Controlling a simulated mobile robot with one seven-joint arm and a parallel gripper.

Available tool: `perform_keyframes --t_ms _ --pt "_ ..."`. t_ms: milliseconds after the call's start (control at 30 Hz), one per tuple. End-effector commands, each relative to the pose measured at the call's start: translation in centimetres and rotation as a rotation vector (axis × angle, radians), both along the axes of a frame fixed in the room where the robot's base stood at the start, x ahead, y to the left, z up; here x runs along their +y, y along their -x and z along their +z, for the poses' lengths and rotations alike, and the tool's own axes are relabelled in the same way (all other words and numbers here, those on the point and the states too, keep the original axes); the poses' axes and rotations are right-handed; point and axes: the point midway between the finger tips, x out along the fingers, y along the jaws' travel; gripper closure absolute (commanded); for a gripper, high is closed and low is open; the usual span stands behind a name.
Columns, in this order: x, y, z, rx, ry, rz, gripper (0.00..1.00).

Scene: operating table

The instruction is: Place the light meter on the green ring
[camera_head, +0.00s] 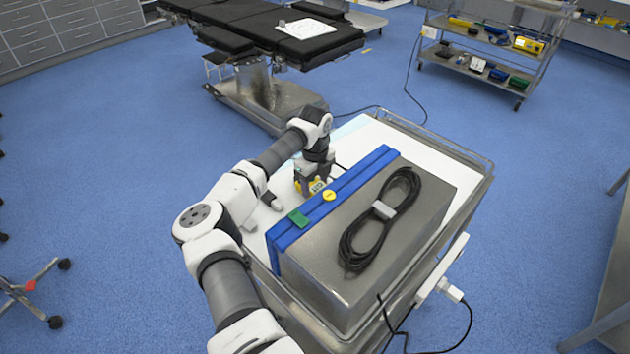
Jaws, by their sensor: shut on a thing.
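My gripper (311,184) points down over the white top of the cart, just behind the blue-edged metal box. It is shut on a small yellow and grey thing, which appears to be the light meter (316,186). The fingers and the box edge hide part of it, and I cannot tell whether it touches the cart top. I cannot make out a green ring. A white sheet (312,28) with faint markings, too small to read, lies on the black operating table (322,47) at the back.
The metal box (330,255) carries a coiled black cable (378,222) and fills the cart's near side. A dark-and-white item (270,200) lies left of my gripper. A shelf trolley (470,66) stands at back right. Blue floor is open between cart and operating table.

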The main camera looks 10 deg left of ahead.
Motion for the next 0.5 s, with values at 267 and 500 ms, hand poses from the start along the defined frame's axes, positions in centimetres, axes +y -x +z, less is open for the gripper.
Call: perform_keyframes --t_ms 267,500 --pt "0.0 -0.03 -0.19 -0.001 -0.001 0.0 0.79" --pt "-0.01 -0.01 -0.18 0.0 0.0 0.0 0.24"
